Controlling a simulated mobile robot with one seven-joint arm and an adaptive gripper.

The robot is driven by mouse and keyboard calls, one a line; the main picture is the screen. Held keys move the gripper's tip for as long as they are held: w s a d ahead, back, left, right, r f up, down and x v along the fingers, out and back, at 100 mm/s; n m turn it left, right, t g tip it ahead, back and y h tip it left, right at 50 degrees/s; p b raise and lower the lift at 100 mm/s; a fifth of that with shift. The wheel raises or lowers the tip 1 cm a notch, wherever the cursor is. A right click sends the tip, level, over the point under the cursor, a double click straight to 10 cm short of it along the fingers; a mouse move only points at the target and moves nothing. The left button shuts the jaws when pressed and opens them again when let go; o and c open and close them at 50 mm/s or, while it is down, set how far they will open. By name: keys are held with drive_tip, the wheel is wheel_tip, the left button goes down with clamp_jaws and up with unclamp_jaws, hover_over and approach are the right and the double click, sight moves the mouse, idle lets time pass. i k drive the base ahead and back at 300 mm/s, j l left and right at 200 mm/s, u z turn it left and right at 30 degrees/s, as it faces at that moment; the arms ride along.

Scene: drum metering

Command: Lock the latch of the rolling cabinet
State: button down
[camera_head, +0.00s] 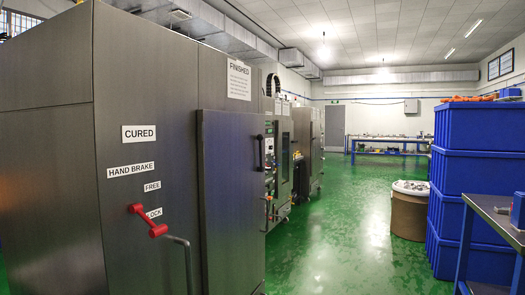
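The large dark grey cabinet (120,80) fills the left side of the head view. Its front carries the labels "CURED", "HAND BRAKE", "FREE" and "LOCK". A red lever (147,219) sits low on this face, over the left edge of the "LOCK" label (154,213). It slants from upper left to lower right, with a rounded end at each side. I cannot tell which end is the pivot or which position it is set to. A bent grey metal bar (187,262) stands just below and right of it. My gripper is not in view.
A tall grey door panel (231,195) with a black handle stands right of the lever. Machines line the wall behind it. Green floor (335,240) is open in the middle. Stacked blue bins (478,170), a brown drum (409,215) and a metal bench (500,215) are right.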

sight(260, 137)
drive_tip(key=i+l, duration=0.15)
drive_tip(key=i, duration=0.55)
drive_tip(key=i+l, duration=0.2)
drive_tip(key=i, duration=0.5)
drive_tip(key=i+l, duration=0.15)
drive_tip(key=i, duration=0.55)
drive_tip(key=l+z, duration=0.05)
